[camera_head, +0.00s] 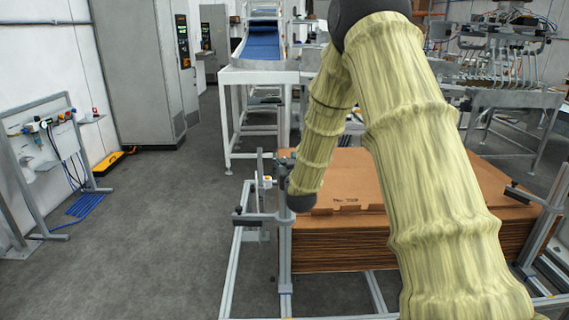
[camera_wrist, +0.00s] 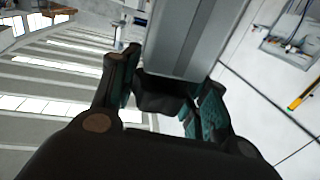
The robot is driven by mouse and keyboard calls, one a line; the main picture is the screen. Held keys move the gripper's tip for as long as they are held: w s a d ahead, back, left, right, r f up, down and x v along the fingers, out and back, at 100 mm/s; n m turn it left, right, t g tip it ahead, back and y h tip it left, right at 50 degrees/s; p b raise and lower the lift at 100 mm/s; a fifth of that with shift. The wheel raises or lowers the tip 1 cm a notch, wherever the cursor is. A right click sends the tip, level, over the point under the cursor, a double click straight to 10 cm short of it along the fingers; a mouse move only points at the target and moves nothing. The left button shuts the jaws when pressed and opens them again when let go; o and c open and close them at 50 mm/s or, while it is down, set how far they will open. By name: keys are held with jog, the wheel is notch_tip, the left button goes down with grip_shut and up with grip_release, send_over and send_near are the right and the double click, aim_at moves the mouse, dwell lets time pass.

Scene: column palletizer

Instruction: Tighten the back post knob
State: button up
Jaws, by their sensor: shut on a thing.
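In the wrist view my gripper (camera_wrist: 166,92) has its two dark, green-padded fingers on either side of a black knob (camera_wrist: 158,98). The fingers are closed on the knob, and their grip partly hides it. The knob sits against a grey metal post (camera_wrist: 195,38), which runs up out of the picture. In the head view my arm reaches down to the frame at the left of the cardboard stack. My gripper is hard to make out there among the posts. A near upright post (camera_head: 285,245) with a black-ended side arm (camera_head: 250,217) stands in front.
A stack of flat brown cardboard (camera_head: 345,240) fills the frame beside my arm. Another clamp arm (camera_head: 525,194) is at the right. A conveyor (camera_head: 262,45) stands behind. A panel stand (camera_head: 50,145) is at the left. Grey floor (camera_head: 150,230) is open between.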

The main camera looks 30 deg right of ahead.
jog(key=shift+m+g+h+b, duration=0.45)
jog(key=shift+m+h, duration=0.35)
jog(key=shift+h, duration=0.3)
jog(key=o, duration=1)
jog(key=shift+s, duration=0.1)
jog(key=v, duration=1.1)
jog(key=shift+s+a, duration=0.15)
jog(key=shift+s, duration=0.2)
